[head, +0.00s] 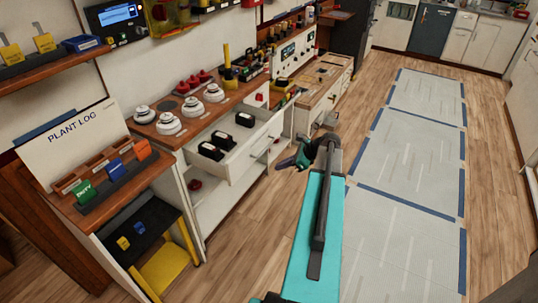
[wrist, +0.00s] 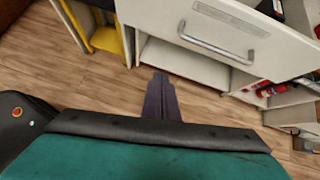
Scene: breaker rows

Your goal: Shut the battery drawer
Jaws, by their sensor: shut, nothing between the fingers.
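The battery drawer (head: 232,164) is a white drawer pulled out from the wood-topped cabinet, with several black batteries (head: 210,150) inside. Its white front (wrist: 245,42) shows in the wrist view with a grey bar handle (wrist: 215,45). My gripper (head: 284,164) is shut and empty, just to the right of the drawer front in the head view. In the wrist view my gripper's dark fingers (wrist: 160,82) are together, pointing toward the cabinet, below and apart from the handle. The drawer's inside is mostly out of the wrist view.
White round parts (head: 168,122) and red knobs (head: 193,82) stand on the cabinet top. Below the drawer is an open shelf (wrist: 185,65). A plant log stand (head: 85,135) and a yellow shelf (head: 163,268) are at the left. The grey floor mats (head: 410,150) at the right are clear.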

